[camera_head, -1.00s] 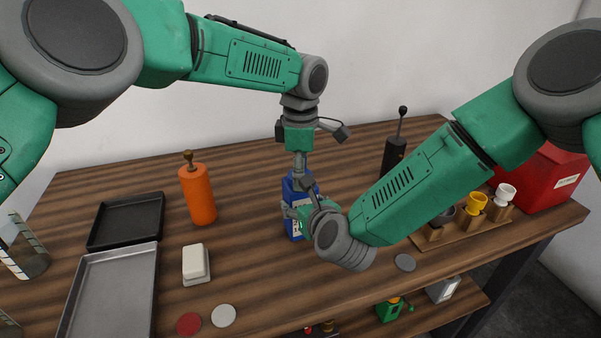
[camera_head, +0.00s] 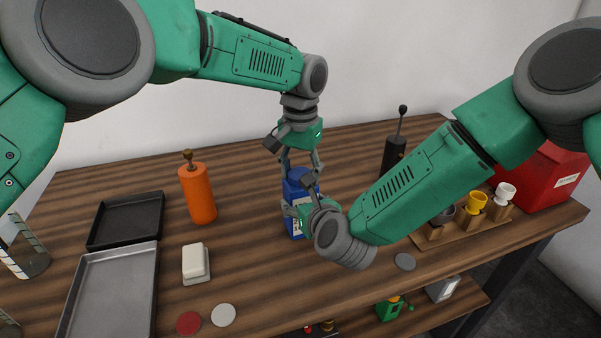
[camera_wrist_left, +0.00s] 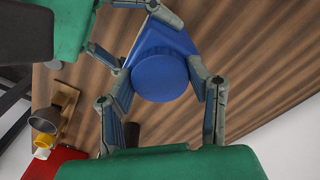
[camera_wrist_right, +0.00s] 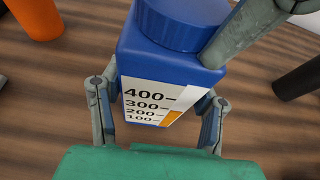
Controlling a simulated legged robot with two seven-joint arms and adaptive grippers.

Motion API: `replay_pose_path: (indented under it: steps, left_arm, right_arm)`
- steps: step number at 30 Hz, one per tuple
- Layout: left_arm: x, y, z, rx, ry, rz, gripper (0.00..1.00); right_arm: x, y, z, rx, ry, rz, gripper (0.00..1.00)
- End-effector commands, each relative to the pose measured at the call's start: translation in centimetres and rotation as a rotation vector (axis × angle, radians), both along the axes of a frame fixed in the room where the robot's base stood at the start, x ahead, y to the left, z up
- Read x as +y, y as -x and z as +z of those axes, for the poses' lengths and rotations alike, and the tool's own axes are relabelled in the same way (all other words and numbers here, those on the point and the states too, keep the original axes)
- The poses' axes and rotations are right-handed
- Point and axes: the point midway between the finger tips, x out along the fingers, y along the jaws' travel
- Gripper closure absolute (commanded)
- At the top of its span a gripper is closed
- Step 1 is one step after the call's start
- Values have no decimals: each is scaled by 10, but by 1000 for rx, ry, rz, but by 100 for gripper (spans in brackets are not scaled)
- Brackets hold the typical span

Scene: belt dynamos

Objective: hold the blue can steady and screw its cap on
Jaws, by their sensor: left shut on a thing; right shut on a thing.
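The blue can (camera_head: 293,215) stands upright on the wooden table, its labelled side partly hidden by my right arm. Its white label with number marks (camera_wrist_right: 152,100) shows in the right wrist view. The round blue cap (camera_wrist_left: 160,76) sits on top of the can; whether it is fully seated cannot be told. My left gripper (camera_head: 302,172) comes from above and is shut on the cap, one finger on each side in the left wrist view. My right gripper (camera_head: 300,207) is shut on the can's body, below the cap.
An orange cylinder (camera_head: 198,195), a black tray (camera_head: 126,242) and a metal tray (camera_head: 110,256) lie to the left. A white block (camera_head: 195,262) and flat discs are in front. A black cylinder (camera_head: 393,155), a cup rack (camera_head: 470,230) and a red box (camera_head: 540,180) stand right.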

Motion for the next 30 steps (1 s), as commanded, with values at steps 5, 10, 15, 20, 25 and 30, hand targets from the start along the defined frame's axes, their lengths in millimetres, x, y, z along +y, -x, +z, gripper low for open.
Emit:
replay_pose_path:
  steps: [5, 10, 15, 20, 25, 30]
  left_arm:
    - [2, -6, 3, -16, -3, -404, 89]
    - [2, -6, 2, -15, -10, -801, 89]
    - [2, -6, 2, -11, -14, -1192, 89]
    - [1, -5, 1, -9, -17, -1463, 89]
    - [1, -5, 1, -7, -18, -1503, 89]
    - [1, -5, 0, -5, -15, -1502, 30]
  right_arm:
    - [5, 5, 0, 3, 0, 14, 100]
    - [5, 5, -1, 4, 0, 16, 100]
    - [6, 5, -1, 4, 1, 17, 100]
    - [6, 5, -1, 5, 1, 17, 100]
    - [6, 6, -1, 5, 2, 18, 100]
    - [5, 5, -1, 5, 1, 16, 100]
